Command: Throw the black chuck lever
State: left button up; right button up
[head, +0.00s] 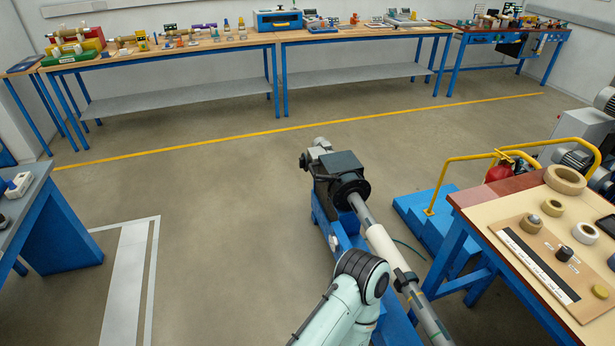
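The winder stands at the centre right, with a dark headstock and round black chuck (349,190) on a blue frame (345,240). A long grey shaft with a pale sleeve (382,243) runs from the chuck toward the bottom edge. A small black part (304,161) sticks out at the headstock's left side; it may be the chuck lever, but it is too small to tell. One of my pale arm links with a dark joint rises from the bottom, in front of part of the blue frame. Neither gripper shows.
A wooden table (470,193) at the right holds tape rolls (565,180) and a board with small parts. A grey-topped bench (22,195) is at the left. Long workbenches line the back wall. The floor left of the winder is clear.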

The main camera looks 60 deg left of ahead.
aim_at(324, 177)
jog(key=u, duration=1.95)
jog(key=i+z, duration=0.15)
jog(key=z, duration=0.2)
jog(key=i+j+z, duration=0.15)
jog(key=z, duration=0.2)
jog(key=i+j+z, duration=0.1)
jog(key=z, duration=0.25)
jog(key=i+j+z, duration=0.15)
jog(key=j, duration=0.2)
jog(key=i+j+z, duration=0.1)
jog(key=j, duration=0.25)
jog(key=i+j+z, duration=0.15)
jog(key=i+j, duration=0.1)
jog(key=j, duration=0.1)
